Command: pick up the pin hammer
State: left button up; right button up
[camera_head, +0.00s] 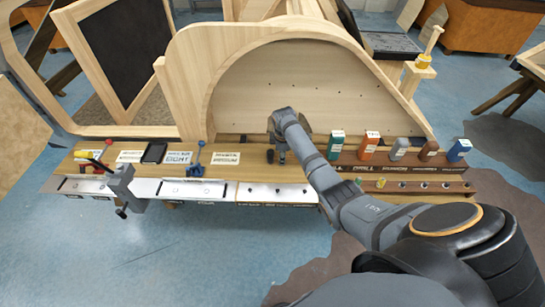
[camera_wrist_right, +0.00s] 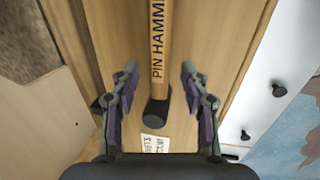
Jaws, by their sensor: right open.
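The pin hammer (camera_wrist_right: 159,45) shows in the right wrist view as a pale wooden handle lettered "PIN HAMM", the rest cut off by the top edge. Its near end is a dark block (camera_wrist_right: 157,112). My right gripper (camera_wrist_right: 158,78) is open, with one finger on each side of the handle and visible gaps to both. In the head view my right gripper (camera_head: 281,154) points down over the wooden bench shelf, and my arm hides much of the spot below. My left gripper is not in view.
The bench shelf (camera_head: 255,171) holds label cards, a blue tool (camera_head: 195,158) and a grey clamp-like vise (camera_head: 122,185) to the left. Several coloured blocks (camera_head: 370,145) stand in a rack to the right. A curved wooden frame (camera_head: 290,90) rises close behind.

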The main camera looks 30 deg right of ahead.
jog(key=shift+f, duration=0.25)
grip_shut()
jog(key=shift+r, duration=0.1)
jog(key=shift+w+r, duration=0.1)
jog(key=shift+r, duration=1.25)
jog(key=s+a+r+p, duration=0.4)
jog(key=s+r, duration=0.1)
jog(key=r, duration=0.3)
jog(key=s+a+r+p, duration=0.4)
jog(key=s+a+r, duration=0.1)
jog(key=r, duration=0.3)
jog(key=shift+s+r, duration=0.2)
jog(key=shift+s, duration=0.2)
